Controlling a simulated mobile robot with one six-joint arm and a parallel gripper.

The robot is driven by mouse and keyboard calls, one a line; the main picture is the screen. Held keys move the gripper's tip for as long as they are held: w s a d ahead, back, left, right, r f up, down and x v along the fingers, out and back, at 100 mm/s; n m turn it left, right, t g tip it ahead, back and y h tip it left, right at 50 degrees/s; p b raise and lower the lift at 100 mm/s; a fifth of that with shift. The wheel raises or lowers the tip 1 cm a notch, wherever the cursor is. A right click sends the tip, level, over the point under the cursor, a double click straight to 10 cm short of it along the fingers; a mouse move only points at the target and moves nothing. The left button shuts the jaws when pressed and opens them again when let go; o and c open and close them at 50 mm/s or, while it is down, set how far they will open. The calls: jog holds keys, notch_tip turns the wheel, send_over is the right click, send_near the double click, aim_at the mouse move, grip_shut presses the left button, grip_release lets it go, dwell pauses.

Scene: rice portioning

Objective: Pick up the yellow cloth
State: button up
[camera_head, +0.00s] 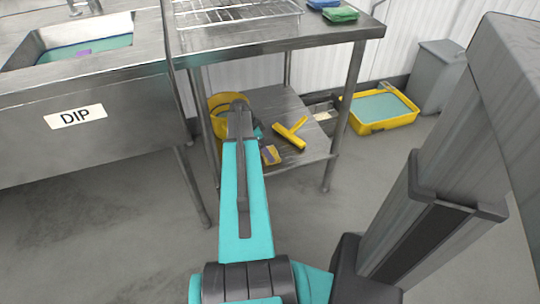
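No flat yellow cloth shows clearly. A small yellow and brown piece (271,155) lies at the front edge of the steel table's lower shelf, just right of my arm; I cannot tell whether it is cloth. A folded green cloth (341,14) and a folded blue cloth (322,3) lie on the table top at its right end. My teal and grey arm reaches forward to the lower shelf. My gripper is hidden beyond the arm's far end, so its fingers and anything in them do not show.
A yellow T-shaped tool (290,133) lies on the lower shelf (308,151), with a yellow bucket (216,104) behind my arm. Table legs flank the shelf. A wire rack (238,12) sits above. A yellow tray (380,127) of teal liquid and a grey bin (438,77) stand right. A DIP sink (80,117) is left.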

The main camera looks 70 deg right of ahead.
aim_at(273, 151)
jog(key=shift+b+x, duration=0.55)
jog(key=shift+x, duration=1.65)
jog(key=shift+a, duration=0.1)
jog(key=c, duration=1.1)
